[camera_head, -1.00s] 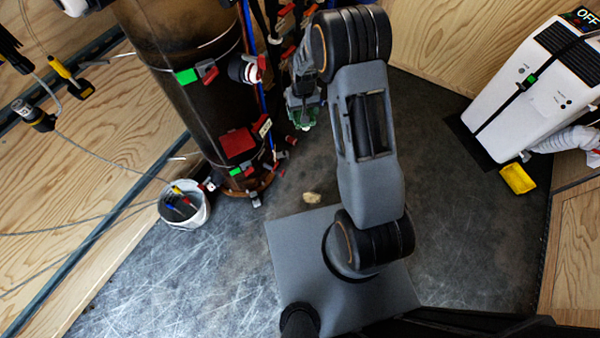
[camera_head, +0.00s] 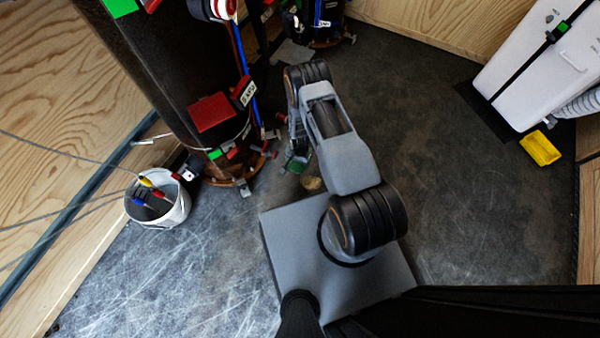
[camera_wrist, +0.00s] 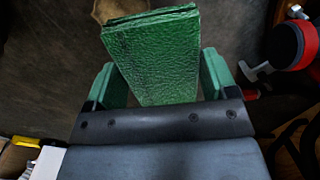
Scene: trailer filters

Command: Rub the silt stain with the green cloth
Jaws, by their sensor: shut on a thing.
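My gripper (camera_head: 295,158) is shut on the green cloth (camera_wrist: 155,58), which looks like a folded, textured block between the two green fingers in the wrist view. In the head view the green cloth (camera_head: 297,165) is small and partly hidden by my wrist. The silt stain (camera_head: 312,184) is a small tan patch on the dark floor, just beyond the edge of my base. It also shows at the top edge of the wrist view as a tan patch (camera_wrist: 120,9), just past the cloth's far end. The cloth appears apart from the stain; its height above the floor is hard to tell.
A dark filter column (camera_head: 190,90) with a red box, valves and hoses stands close left of my gripper. A white bucket (camera_head: 160,205) with coloured-handled tools stands at left. A white unit (camera_head: 535,75) and yellow tray (camera_head: 540,147) are at right. The floor between is clear.

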